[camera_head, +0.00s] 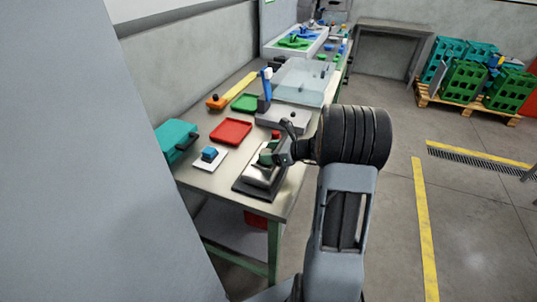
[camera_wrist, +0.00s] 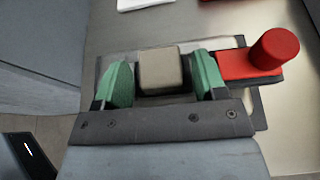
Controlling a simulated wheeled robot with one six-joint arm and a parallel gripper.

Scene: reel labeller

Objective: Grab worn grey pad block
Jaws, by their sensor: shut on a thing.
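The worn grey pad block (camera_wrist: 160,68) shows in the wrist view as a beige-grey block with rounded edges. It sits between the green fingers of my gripper (camera_wrist: 160,82), which is shut on it. The block is over or in a dark-based fixture (camera_head: 254,189) at the near end of the bench, with a red lever and round knob (camera_wrist: 275,50) to the right in the wrist view. In the head view my gripper (camera_head: 271,157) is low over this fixture and covers part of it. I cannot tell whether the block is lifted.
On the bench (camera_head: 212,180) are a blue block (camera_head: 209,154) on a white plate, a red tray (camera_head: 231,131), a green tray (camera_head: 245,102) and a teal case (camera_head: 176,140). A clear cover (camera_head: 304,80) stands farther back. Floor to the right is open.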

